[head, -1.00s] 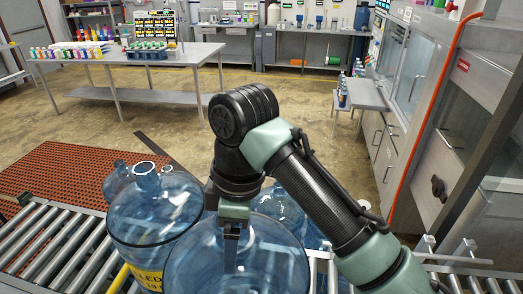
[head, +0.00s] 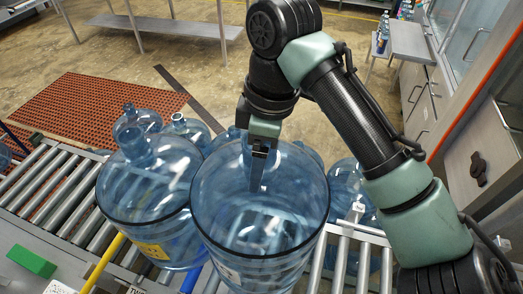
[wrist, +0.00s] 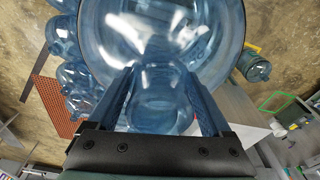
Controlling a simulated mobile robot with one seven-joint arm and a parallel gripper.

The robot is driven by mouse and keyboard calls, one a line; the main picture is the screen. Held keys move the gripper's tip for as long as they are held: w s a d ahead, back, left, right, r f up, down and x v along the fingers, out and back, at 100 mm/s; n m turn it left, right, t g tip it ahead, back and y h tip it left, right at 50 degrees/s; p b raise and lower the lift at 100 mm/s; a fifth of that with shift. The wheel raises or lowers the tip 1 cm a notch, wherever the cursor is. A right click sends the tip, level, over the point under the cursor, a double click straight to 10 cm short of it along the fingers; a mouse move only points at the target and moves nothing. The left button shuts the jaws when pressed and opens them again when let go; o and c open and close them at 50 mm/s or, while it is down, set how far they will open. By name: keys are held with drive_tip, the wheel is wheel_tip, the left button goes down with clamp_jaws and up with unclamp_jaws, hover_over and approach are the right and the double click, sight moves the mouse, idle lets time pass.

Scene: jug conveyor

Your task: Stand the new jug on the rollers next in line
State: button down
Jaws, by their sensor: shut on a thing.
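A large clear blue jug (head: 262,215) is in my gripper (head: 258,165), in the lower middle of the head view. It looks roughly upright. In the wrist view the fingers (wrist: 160,105) stand on both sides of its neck, with the round body (wrist: 185,30) beyond. I cannot tell whether its base touches the rollers. Another blue jug (head: 150,205) with a yellow label stands close to its left at the roller conveyor (head: 55,185). The held jug partly overlaps it in the picture, and I cannot tell whether they touch. More rollers (head: 370,236) show at the right.
Several more blue jugs stand behind, including one at the back left (head: 140,115) and one at the right (head: 345,180). A red-brown mat (head: 90,105) covers floor behind the conveyor. Cabinets (head: 425,95) line the right.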

drive_tip(key=shift+s+f+b, duration=0.15)
drive_tip(key=shift+f+b, duration=0.7)
wheel_tip(320, 180, down, 5)
drive_tip(key=b, duration=0.4)
drive_tip(key=shift+r, duration=0.15)
drive_tip(key=shift+f+b, duration=0.4)
drive_tip(key=shift+f, duration=0.15)
drive_tip(key=shift+c, duration=0.6)
unclamp_jaws()
drive_tip(key=shift+o, duration=0.6)
drive_tip(key=shift+f, duration=0.1)
